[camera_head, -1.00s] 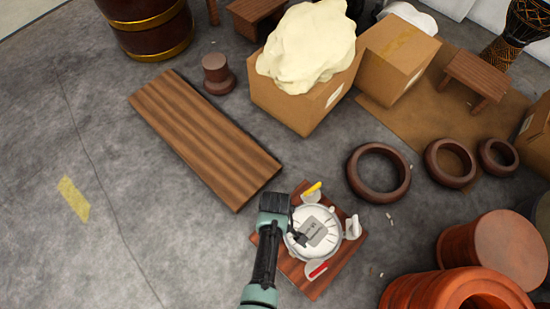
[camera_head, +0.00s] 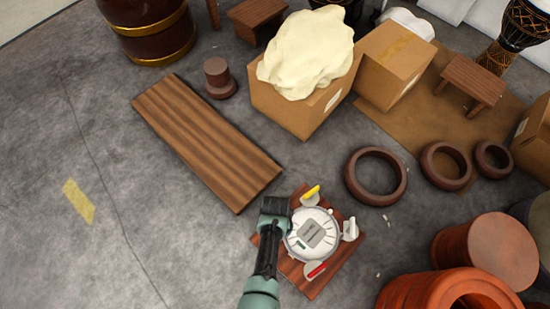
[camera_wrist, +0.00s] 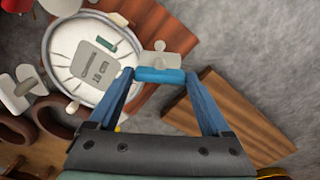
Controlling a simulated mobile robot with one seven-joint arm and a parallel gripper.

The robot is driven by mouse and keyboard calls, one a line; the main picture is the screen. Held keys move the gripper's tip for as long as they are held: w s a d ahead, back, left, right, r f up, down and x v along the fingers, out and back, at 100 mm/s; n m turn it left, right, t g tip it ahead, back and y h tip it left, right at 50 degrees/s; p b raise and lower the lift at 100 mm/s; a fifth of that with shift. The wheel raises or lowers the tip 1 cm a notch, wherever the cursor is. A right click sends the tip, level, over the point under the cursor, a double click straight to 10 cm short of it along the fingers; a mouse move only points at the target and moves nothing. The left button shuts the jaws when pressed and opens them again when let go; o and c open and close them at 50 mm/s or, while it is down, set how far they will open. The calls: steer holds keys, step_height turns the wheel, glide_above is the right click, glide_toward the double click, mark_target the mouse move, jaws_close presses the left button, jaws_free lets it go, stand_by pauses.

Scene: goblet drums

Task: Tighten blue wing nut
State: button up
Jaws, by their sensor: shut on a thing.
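The blue wing nut (camera_wrist: 160,75) spans between my fingertips in the wrist view, beside the round drum head with its grey label (camera_wrist: 97,62). My gripper (camera_wrist: 159,78) is shut on it, one blue-grey finger at each end. In the head view my gripper (camera_head: 275,207) is at the left edge of the drum head (camera_head: 322,245), and the blue wing nut is hidden behind it. A yellow-handled fitting (camera_head: 312,191), a red-handled fitting (camera_head: 316,270) and a white fitting (camera_head: 350,229) sit around the rim.
The drum head rests on a brown wooden board (camera_head: 335,277) on the grey floor. A wooden plank (camera_head: 205,140) lies to its upper left. A cardboard box (camera_head: 300,112), brown rings (camera_head: 375,177) and drum shells (camera_head: 490,250) stand around.

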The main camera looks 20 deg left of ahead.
steer(key=m, duration=0.4)
steer(key=shift+m+p, duration=0.3)
steer(key=shift+m, duration=1.9)
steer(key=o, duration=1.2)
steer(key=shift+c, duration=0.2)
step_height(320, 180, up, 13)
steer(key=p, duration=0.8)
